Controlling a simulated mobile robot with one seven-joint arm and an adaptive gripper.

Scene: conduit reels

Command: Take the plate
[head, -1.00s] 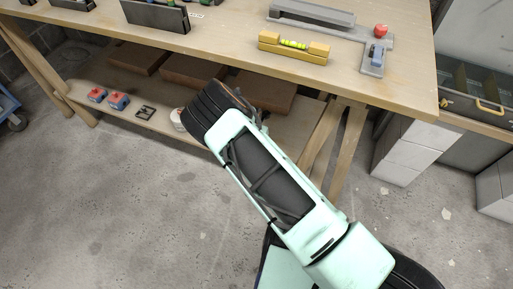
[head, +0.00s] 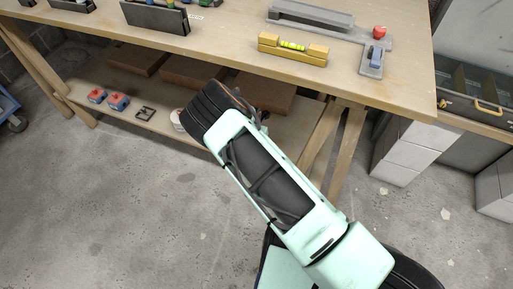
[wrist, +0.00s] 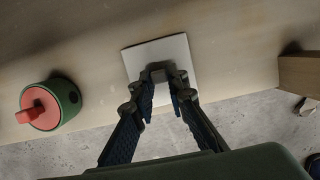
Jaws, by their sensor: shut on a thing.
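The plate (wrist: 136,60) is a pale, flat square in the wrist view, at the shelf's front edge. A small dark grey block (wrist: 163,74) shows at its middle, between the fingertips. My gripper (wrist: 163,92) reaches over the plate's near part and is shut on it, with a gap between the fingers. The fingers hide part of the plate's near side. I cannot tell whether the plate rests on the shelf or is raised. In the head view my own arm and the bench hide the gripper and plate.
A green round thing with a red top (wrist: 50,105) stands left of the plate on the lower shelf (wrist: 235,50). A brown block (wrist: 300,73) is at the right. The bench top (head: 220,45) is above, with a yellow level (head: 293,48). Open floor (head: 130,210) lies in front.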

